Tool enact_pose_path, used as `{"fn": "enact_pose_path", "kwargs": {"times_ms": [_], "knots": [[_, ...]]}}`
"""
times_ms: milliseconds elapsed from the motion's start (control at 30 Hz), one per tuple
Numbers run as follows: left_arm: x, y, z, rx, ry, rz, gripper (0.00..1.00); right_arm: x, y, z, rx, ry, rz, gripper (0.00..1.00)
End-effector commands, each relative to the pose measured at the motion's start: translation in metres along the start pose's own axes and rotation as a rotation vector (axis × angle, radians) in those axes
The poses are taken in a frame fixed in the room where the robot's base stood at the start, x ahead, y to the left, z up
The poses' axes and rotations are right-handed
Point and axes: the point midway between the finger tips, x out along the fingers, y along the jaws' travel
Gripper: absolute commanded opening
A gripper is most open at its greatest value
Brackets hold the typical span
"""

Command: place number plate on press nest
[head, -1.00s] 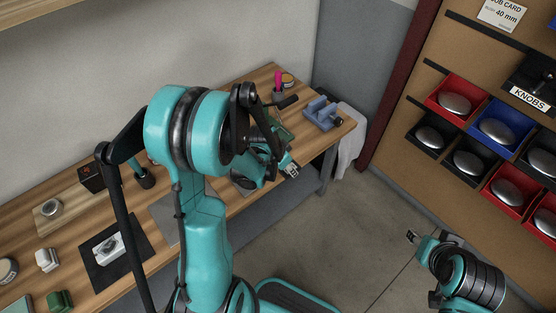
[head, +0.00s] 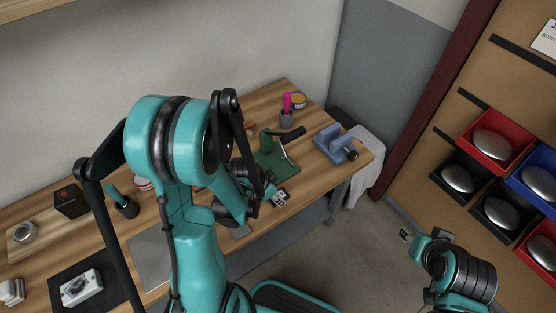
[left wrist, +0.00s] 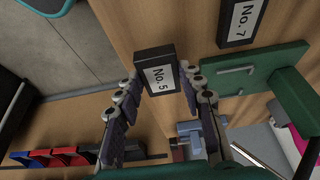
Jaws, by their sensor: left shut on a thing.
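In the left wrist view my left gripper (left wrist: 160,100) is shut on a dark plate with a white "No. 5" label (left wrist: 159,77). In the head view my left gripper (head: 270,193) is over the bench's front edge, just short of the green press (head: 277,167). The plate is small there. The green press base (left wrist: 248,78) is right of the held plate in the wrist view, apart from it. A "No. 7" plate (left wrist: 241,20) lies on the wood beside that base. The nest itself is not clear. My right gripper (head: 406,235) is above the floor, too small to read.
A blue vise-like fixture (head: 332,146) stands right of the press, with a cloth (head: 367,165) at the bench end. A pink-handled tool in a cup (head: 287,112) is behind. Open floor lies between.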

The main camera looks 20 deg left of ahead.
Motion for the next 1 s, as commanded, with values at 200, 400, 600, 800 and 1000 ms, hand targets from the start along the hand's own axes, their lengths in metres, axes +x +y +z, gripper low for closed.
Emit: {"fn": "enact_pose_path", "kwargs": {"times_ms": [200,400,600,800,1000], "knots": [[0.008,-0.044,-0.035,0.0,0.001,-0.001,0.03,-0.03,0.0,-0.022,0.0,0.0,0.0,0.4],[0.023,-0.073,-0.054,-0.001,0.001,0.0,0.03,-0.019,0.0,-0.013,0.0,0.0,0.0,0.4],[0.025,-0.084,-0.062,-0.001,0.001,0.0,0.03,-0.018,0.0,-0.013,0.0,0.0,0.0,0.4],[0.034,-0.109,-0.08,-0.001,0.001,-0.001,0.03,-0.013,0.0,-0.009,0.0,0.0,0.0,0.4],[0.048,-0.11,-0.075,0.0,0.001,0.0,0.03,-0.005,0.0,-0.004,0.0,0.0,0.0,0.4]]}}
